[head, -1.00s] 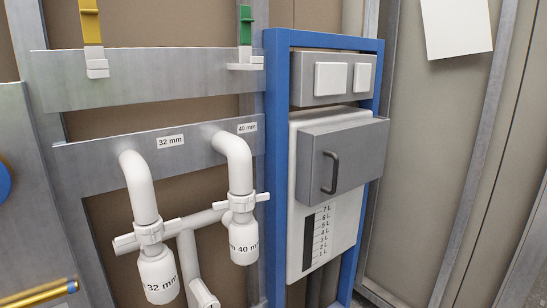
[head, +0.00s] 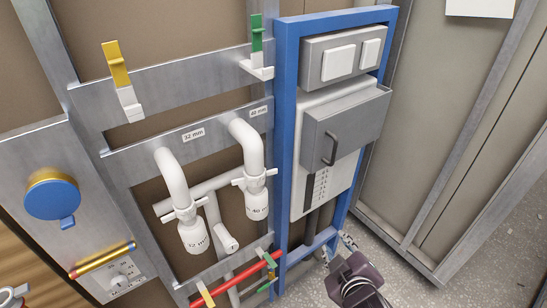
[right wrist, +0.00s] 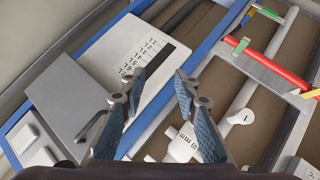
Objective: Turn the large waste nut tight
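The large waste trap (head: 257,203), labelled 40 mm, hangs at the end of the right white bent pipe (head: 247,142) in the head view. In the right wrist view the labelled white fitting (right wrist: 184,143) is partly hidden behind a finger. My right gripper (head: 336,248) is at the lower right in the head view, below and right of the nut and apart from it. Its fingers stand apart and empty in the right wrist view (right wrist: 160,78).
A similar 32 mm trap (head: 193,237) hangs to the left. The blue frame (head: 285,120) with a grey box and handle (head: 328,150) stands to the right. A red pipe (head: 235,280) crosses low. The floor at the right is clear.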

